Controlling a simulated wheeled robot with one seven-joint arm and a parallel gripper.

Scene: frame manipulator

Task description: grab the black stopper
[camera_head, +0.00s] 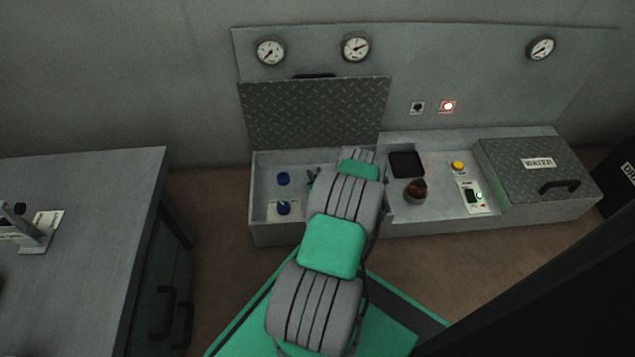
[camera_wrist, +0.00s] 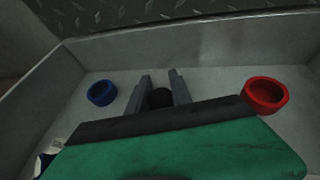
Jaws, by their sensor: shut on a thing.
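The black stopper (camera_wrist: 160,98) sits between the two fingers of my gripper (camera_wrist: 161,88) in the wrist view, low in the open grey bin. My gripper is shut on it. The stopper's lower part is hidden behind my own wrist, so I cannot tell whether it touches the bin floor. In the head view my gripper (camera_head: 314,176) reaches into the open bin (camera_head: 272,232), and my arm covers the bin's right side. The stopper cannot be made out there.
A blue ring-like cup (camera_wrist: 102,93) lies left of my gripper and a red one (camera_wrist: 264,95) lies right. Another blue piece (camera_head: 284,208) is near the bin's front. The raised lid (camera_head: 315,110) stands behind. A closed lidded box (camera_head: 535,170) is at the right.

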